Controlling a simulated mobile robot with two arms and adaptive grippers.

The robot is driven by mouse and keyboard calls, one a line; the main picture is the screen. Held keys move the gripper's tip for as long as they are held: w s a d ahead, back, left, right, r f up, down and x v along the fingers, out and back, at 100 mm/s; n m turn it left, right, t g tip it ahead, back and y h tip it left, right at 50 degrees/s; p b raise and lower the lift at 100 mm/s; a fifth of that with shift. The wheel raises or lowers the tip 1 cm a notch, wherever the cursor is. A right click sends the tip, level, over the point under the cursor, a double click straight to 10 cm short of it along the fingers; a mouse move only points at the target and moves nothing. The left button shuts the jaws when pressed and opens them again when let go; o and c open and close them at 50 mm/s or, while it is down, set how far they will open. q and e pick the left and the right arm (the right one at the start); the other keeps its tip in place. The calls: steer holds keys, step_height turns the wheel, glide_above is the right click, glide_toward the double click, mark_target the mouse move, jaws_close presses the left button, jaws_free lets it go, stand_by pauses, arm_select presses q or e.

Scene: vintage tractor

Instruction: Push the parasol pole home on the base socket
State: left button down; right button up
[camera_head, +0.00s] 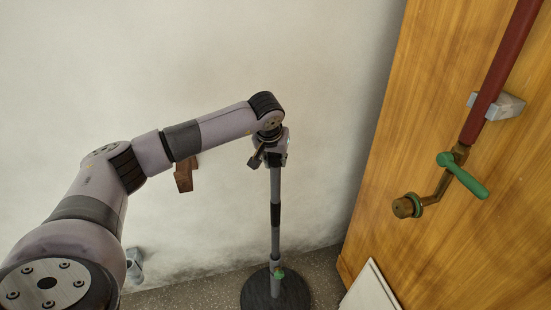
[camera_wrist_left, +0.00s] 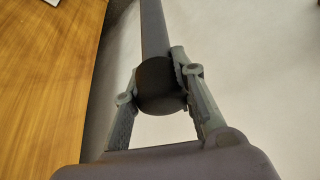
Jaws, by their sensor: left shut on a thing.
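The parasol pole (camera_head: 275,190) is a slim grey upright with a dark band partway down. It stands over the base (camera_head: 260,291), a round dark disc on the floor. The base socket (camera_head: 275,264) is a short grey tube with a green knob (camera_head: 279,274) at its side. The pole's lower end meets the socket; how deep it sits, I cannot tell. My left gripper (camera_head: 268,155) is shut on the pole near its visible top. In the left wrist view its fingers (camera_wrist_left: 158,85) close around a dark section of the pole (camera_wrist_left: 155,30). My right gripper is out of view.
A wooden panel (camera_head: 430,130) stands to the right, with a red shaft (camera_head: 502,65), a grey bracket (camera_head: 497,106) and a green-handled crank (camera_head: 463,175). A white board (camera_head: 370,290) lies near the base. A brown block (camera_head: 184,177) shows against the pale wall behind my arm.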

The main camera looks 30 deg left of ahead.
arm_select(q)
steer(key=shift+f+b, duration=0.45)
steer(key=shift+f, duration=0.2)
steer(key=c, duration=1.2)
jaws_free()
steer(key=shift+c, duration=0.2)
